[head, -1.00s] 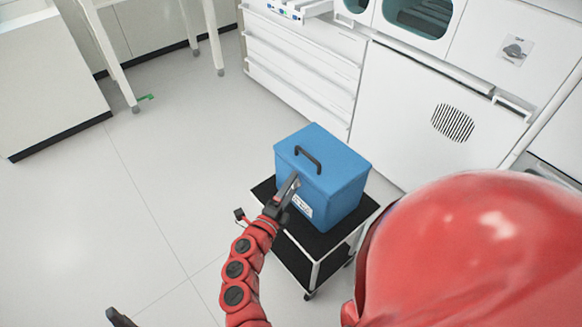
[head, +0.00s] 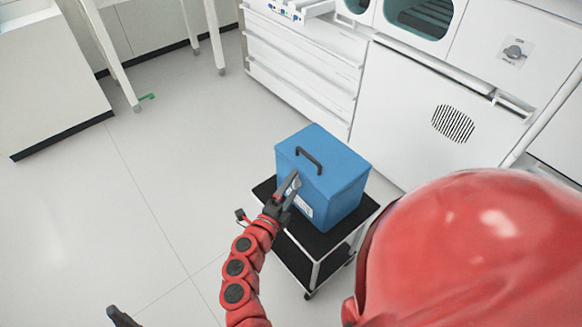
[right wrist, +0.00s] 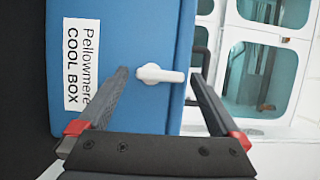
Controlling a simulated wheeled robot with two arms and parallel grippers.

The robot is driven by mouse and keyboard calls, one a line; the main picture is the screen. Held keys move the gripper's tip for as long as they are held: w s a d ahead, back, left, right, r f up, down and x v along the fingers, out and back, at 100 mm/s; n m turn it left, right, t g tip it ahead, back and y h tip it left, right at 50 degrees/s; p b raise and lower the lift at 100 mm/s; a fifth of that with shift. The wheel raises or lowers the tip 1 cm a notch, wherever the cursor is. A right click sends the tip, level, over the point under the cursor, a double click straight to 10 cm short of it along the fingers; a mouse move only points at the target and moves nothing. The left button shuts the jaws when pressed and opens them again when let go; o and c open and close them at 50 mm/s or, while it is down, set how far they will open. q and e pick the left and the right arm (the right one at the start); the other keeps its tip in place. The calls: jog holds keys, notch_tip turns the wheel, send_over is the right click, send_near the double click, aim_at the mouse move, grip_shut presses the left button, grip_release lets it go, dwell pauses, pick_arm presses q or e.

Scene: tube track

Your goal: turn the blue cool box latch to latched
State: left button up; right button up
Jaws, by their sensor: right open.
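The blue cool box (head: 338,195) stands upright on a small trolley, with a dark handle (head: 309,158) on its lid. Its white latch (right wrist: 160,74) shows in the right wrist view, a round hub with a short lever pointing right in that picture, towards the lid side. My right gripper (head: 292,184) is at the box's front face. In the right wrist view its open fingers (right wrist: 158,76) lie on either side of the latch; I cannot tell whether they touch it. The latch is hidden in the head view. A dark tip, probably my left gripper (head: 121,317), shows at the bottom left.
The black-topped trolley (head: 265,190) carries the box. White drawers (head: 305,65) and a cabinet with a vent (head: 453,123) stand behind it. A label (right wrist: 83,66) is beside the latch. The floor to the left is clear.

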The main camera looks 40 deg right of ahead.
jog(key=v, duration=1.7)
jog(key=shift+a+p, duration=0.2)
jog(key=shift+p, duration=0.1)
